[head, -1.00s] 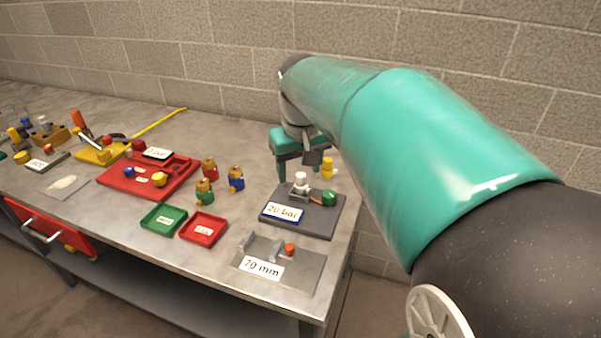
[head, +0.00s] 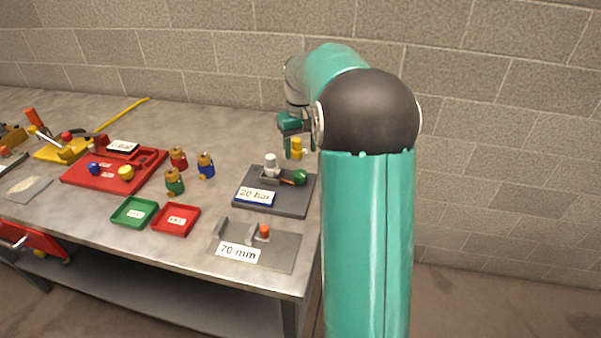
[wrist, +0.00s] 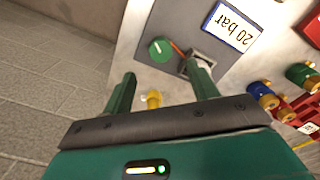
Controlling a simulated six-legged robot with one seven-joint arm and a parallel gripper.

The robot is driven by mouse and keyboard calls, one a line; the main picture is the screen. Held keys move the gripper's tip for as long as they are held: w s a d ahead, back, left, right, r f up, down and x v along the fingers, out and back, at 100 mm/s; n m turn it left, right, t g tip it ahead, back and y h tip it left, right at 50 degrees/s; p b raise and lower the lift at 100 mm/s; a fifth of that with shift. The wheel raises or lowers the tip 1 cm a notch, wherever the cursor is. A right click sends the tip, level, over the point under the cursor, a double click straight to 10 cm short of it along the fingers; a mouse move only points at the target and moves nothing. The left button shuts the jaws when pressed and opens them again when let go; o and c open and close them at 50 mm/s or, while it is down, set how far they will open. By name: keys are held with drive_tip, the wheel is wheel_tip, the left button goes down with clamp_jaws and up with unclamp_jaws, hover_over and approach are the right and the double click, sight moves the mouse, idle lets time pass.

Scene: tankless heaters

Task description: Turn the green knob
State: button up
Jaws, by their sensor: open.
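The green knob (head: 300,177) sits on the right part of a dark grey plate (head: 292,208) labelled "20 bar". It also shows in the wrist view (wrist: 160,50), round with a pale line across its face. An orange piece joins it to a grey fitting beside it. My gripper (head: 298,153) hangs behind the plate in the head view, near a yellow knob. In the wrist view its two fingers (wrist: 162,82) are apart with nothing held between them. The green knob lies beyond the fingertips, apart from them.
The yellow knob (head: 297,147) stands behind the plate, close to my gripper. A grey "70 mm" plate (head: 282,252) lies in front. A block wall rises behind the bench.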

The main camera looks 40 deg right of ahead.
sight(301, 174)
wheel_tip(301, 174, down, 9)
drive_tip(key=shift+f, duration=0.2)
drive_tip(key=c, duration=1)
